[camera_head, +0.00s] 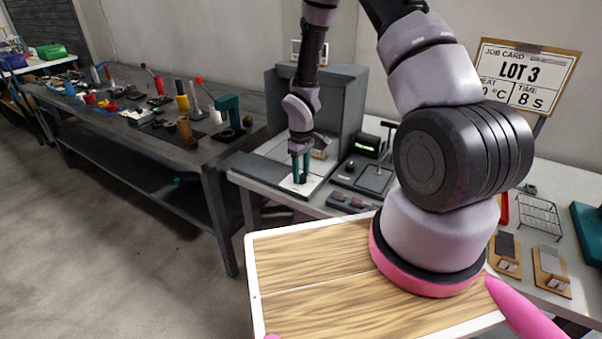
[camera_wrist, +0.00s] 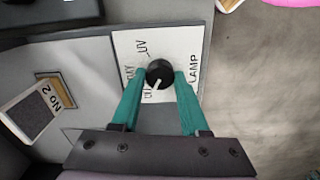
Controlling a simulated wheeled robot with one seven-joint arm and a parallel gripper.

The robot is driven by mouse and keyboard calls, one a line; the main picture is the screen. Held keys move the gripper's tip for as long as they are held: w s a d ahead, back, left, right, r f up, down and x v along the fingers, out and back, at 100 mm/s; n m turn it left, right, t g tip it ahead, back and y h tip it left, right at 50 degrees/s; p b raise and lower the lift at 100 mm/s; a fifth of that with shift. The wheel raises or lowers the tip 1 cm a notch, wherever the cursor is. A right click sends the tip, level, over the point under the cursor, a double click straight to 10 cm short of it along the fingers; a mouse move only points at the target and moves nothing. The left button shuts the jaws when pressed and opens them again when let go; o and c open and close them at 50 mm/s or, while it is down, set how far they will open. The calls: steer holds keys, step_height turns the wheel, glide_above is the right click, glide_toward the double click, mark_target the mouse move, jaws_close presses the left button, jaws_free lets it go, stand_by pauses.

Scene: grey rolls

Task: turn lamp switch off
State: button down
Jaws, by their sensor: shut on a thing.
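The lamp switch is a round black knob (camera_wrist: 159,73) on a white plate (camera_wrist: 188,45) marked LAMP, in the wrist view. Its white pointer mark angles down and slightly left, toward a small label that looks like OFF, partly hidden by the left finger. The UV label lies above the knob and DAY to its left. My gripper (camera_wrist: 160,74) has its two teal fingers on either side of the knob and is shut on it. In the head view my gripper (camera_head: 300,177) points down onto the white plate (camera_head: 293,186) at the booth's front edge; the knob is hidden there.
A grey booth (camera_head: 346,95) stands behind my gripper. A card marked NO 2 (camera_wrist: 58,91) lies left of the plate. A black device with a green display (camera_head: 367,144) stands right of the booth. A job card (camera_head: 525,75) stands at right.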

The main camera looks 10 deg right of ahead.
mark_target(301, 175)
stand_by(0.3)
steer(key=shift+c, duration=2)
jaws_free()
step_height(301, 175, up, 11)
